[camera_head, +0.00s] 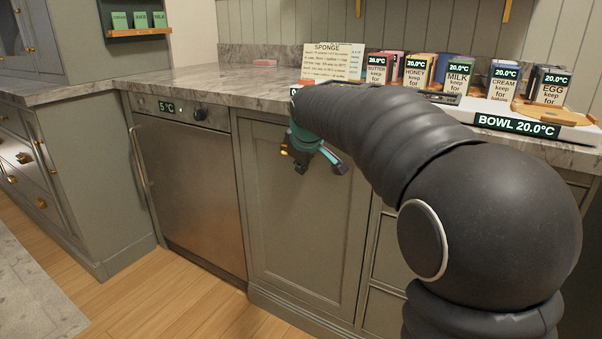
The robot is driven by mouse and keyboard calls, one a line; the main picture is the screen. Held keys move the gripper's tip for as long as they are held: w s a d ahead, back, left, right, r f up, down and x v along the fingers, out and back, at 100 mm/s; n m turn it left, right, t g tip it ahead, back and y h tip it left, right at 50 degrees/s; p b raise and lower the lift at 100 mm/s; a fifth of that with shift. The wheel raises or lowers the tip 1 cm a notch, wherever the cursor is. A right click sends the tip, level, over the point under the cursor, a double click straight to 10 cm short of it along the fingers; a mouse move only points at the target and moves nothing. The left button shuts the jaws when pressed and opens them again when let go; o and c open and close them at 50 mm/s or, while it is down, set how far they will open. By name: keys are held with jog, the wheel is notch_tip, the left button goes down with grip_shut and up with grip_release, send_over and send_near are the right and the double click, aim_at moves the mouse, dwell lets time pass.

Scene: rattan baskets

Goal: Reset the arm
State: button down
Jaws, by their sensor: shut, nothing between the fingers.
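My gripper (317,156) is at the far end of my dark, ribbed arm, which reaches in from the right. It hangs below the counter's front edge, in front of a grey-green cabinet door (300,240). Its fingers are small in the picture, but they look empty. My arm hides part of the counter and of the cabinets behind it.
A marble counter (210,85) runs along the wall. A steel-fronted appliance (190,190) reading 5°C sits below. The wooden floor (170,300) at left is clear.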

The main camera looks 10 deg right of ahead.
jog(key=s+d+f+m+g, duration=0.15)
jog(key=s+f+m, duration=0.25)
jog(key=s+f, duration=0.4)
jog(key=s+d+f+m, duration=0.1)
jog(key=s+d+m, duration=0.1)
jog(key=s, duration=1.3)
jog(key=s+d+f+m, duration=0.1)
jog(key=s+d+m, duration=0.2)
jog(key=s, duration=1.2)
jog(key=shift+s, duration=0.2)
